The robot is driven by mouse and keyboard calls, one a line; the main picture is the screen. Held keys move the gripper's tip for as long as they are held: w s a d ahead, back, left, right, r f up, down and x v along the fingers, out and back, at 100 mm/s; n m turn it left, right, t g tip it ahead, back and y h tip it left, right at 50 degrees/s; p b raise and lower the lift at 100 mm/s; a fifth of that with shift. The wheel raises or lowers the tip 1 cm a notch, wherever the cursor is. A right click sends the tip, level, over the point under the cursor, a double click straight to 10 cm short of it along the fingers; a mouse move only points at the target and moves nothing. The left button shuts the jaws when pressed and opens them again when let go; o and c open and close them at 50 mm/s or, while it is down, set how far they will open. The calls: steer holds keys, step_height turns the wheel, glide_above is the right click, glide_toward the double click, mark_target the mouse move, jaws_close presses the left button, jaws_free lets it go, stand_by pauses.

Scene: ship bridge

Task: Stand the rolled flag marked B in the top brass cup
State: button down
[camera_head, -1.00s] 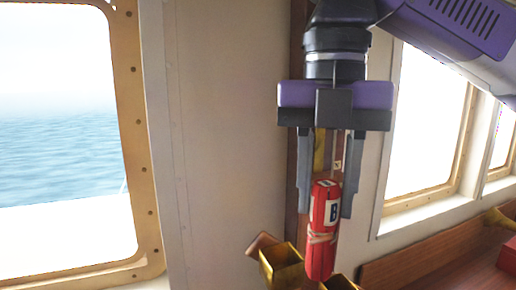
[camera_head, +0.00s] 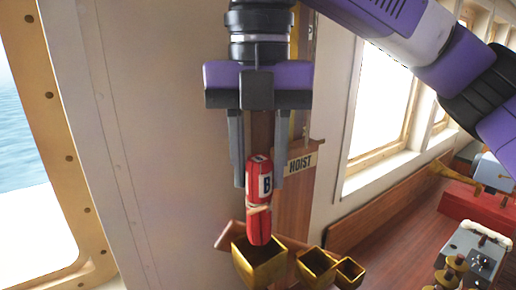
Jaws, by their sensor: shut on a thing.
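The rolled flag marked B (camera_head: 257,222) is red, with a white label and a tie around its middle. It hangs nearly upright in my gripper (camera_head: 260,182), which is shut on its upper part. Square brass cups are below it: a large one (camera_head: 262,272) at the left, a smaller one (camera_head: 316,264) to its right and another (camera_head: 349,270) beyond. The large cup looks nearest and highest. The flag's lower end appears just at that cup's opening; I cannot tell whether it is inside or behind the rim.
A wooden board with a HOIST sign (camera_head: 302,162) stands behind the cups. A wooden counter (camera_head: 400,225) on the right carries a red box (camera_head: 480,212), a brass horn (camera_head: 452,175) and a grey device (camera_head: 470,250) with brass knobs. A window frame (camera_head: 62,150) is at left.

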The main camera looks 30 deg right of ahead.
mark_target(259, 206)
steer(key=shift+f+b, duration=1.25)
steer(key=shift+f, duration=1.85)
steer(key=c, duration=0.9)
jaws_free()
step_height(259, 206, up, 8)
steer(key=shift+f, duration=0.1)
